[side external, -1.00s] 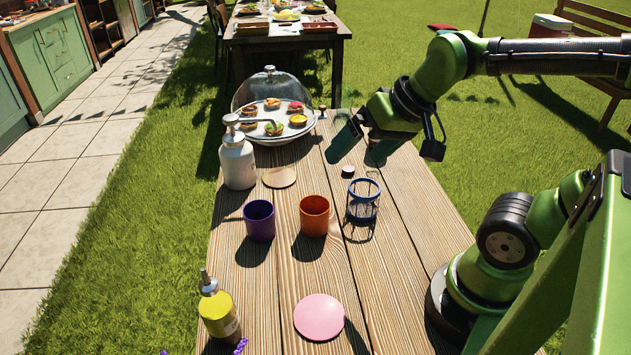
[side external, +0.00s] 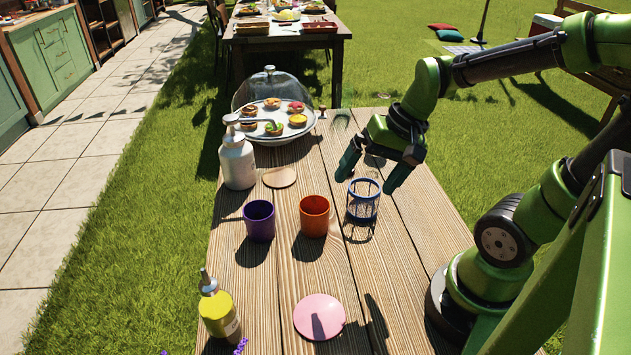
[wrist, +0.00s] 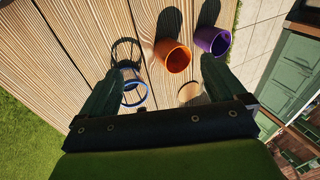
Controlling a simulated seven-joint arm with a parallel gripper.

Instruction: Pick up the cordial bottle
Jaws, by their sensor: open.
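A yellow bottle with a pale label and a narrow grey top (side external: 219,310) stands at the near left of the table in the side view; it best fits the cordial bottle. It is outside the wrist view. My gripper (side external: 366,184) is open and empty, pointing down above the far right of the table, well away from the yellow bottle. In the side view its fingers appear around the top of a blue-rimmed see-through holder (side external: 362,208). In the wrist view, the gripper (wrist: 161,64) has the holder (wrist: 133,88) beside its left finger.
An orange cup (side external: 314,217) and a purple cup (side external: 259,222) stand mid-table. A white pump bottle (side external: 238,163), a round wooden coaster (side external: 279,178) and a domed pastry stand (side external: 272,130) are farther back. A pink disc (side external: 319,317) lies at the front.

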